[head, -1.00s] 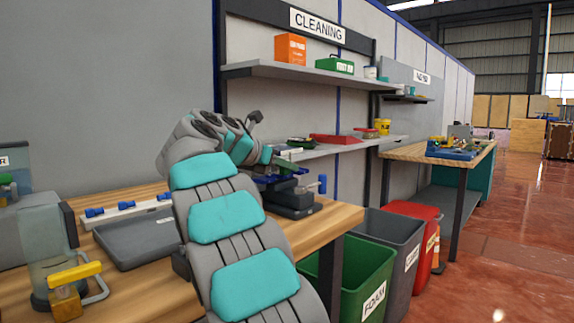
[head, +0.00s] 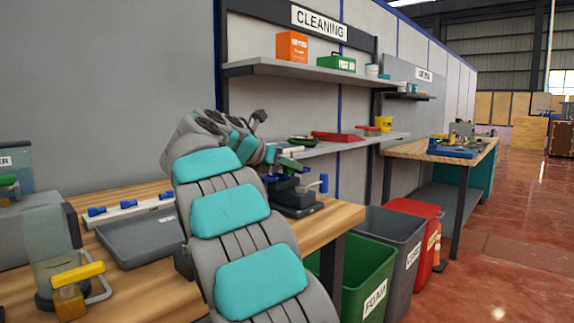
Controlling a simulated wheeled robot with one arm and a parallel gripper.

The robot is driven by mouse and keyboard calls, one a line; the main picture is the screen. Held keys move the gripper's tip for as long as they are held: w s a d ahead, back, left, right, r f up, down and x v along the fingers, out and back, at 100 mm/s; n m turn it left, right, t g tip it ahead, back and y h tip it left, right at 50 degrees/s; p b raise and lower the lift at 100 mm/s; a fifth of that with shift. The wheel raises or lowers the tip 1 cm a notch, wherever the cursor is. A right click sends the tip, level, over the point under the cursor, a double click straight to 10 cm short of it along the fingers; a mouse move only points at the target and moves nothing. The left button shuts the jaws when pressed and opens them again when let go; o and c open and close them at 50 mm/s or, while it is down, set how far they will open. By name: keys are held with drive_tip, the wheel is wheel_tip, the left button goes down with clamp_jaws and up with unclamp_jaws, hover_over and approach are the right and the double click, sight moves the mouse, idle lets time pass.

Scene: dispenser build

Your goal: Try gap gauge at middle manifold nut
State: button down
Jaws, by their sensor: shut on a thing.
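My gripper (head: 271,153) is partly hidden behind my own wrist, over the back right of the wooden bench. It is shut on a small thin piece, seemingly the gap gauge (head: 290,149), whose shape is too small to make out. The middle nut cannot be made out.
On the bench (head: 340,216) are a grey tray (head: 140,240), a white strip with blue knobs (head: 125,209) and a clear jar with a yellow clamp (head: 75,275). A shelf (head: 345,146) with a red tray is behind. Bins (head: 365,262) stand right of the bench.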

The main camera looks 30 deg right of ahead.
drive_tip(key=shift+s+d, duration=0.3)
drive_tip(key=shift+s, duration=0.4)
drive_tip(key=shift+s+d, duration=0.25)
drive_tip(key=shift+s, duration=0.45)
drive_tip(key=shift+r, duration=2.5)
